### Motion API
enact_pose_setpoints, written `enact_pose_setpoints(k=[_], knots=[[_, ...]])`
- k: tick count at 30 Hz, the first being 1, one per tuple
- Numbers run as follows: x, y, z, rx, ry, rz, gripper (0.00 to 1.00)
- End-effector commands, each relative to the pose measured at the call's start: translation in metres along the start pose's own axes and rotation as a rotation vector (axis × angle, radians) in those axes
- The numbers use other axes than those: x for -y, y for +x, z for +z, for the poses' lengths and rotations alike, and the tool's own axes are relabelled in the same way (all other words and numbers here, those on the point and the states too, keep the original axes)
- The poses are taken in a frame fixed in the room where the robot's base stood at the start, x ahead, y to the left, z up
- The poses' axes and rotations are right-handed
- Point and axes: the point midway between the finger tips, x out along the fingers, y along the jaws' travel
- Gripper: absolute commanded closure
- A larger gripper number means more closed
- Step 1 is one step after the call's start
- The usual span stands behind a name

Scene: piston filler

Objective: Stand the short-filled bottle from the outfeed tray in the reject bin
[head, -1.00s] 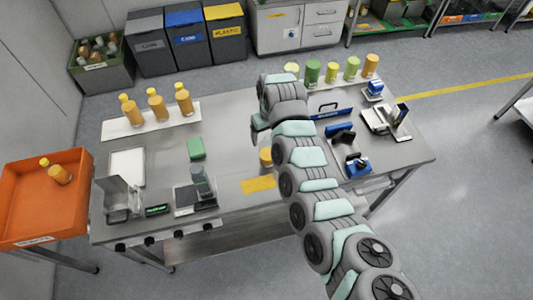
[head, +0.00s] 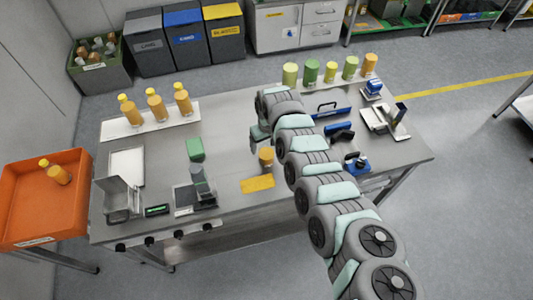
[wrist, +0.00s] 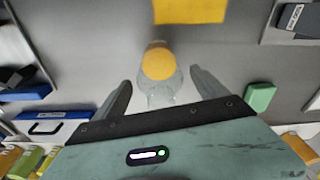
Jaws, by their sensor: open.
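Three orange bottles with yellow caps, a left (head: 131,112), a middle (head: 157,106) and a right one (head: 183,102), stand on a white tray (head: 112,132) at the table's back left. I cannot tell their fill levels apart. The orange bin (head: 20,215) is at the far left, with one orange bottle (head: 57,173) inside. My gripper (wrist: 160,78) is open and away from that tray, above mid-table.
Blue-handled tools (head: 340,133) are at the right. Green and yellow containers (head: 311,71) line the back edge. Bare table lies between the tray and my gripper.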

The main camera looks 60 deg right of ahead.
Motion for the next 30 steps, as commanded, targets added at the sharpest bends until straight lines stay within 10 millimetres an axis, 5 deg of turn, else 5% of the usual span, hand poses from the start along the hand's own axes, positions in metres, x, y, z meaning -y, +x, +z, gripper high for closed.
enact_pose_setpoints(k=[30], knots=[[0.0007, 0.0003, 0.0006, 0.002, -0.001, -0.001, 0.95]])
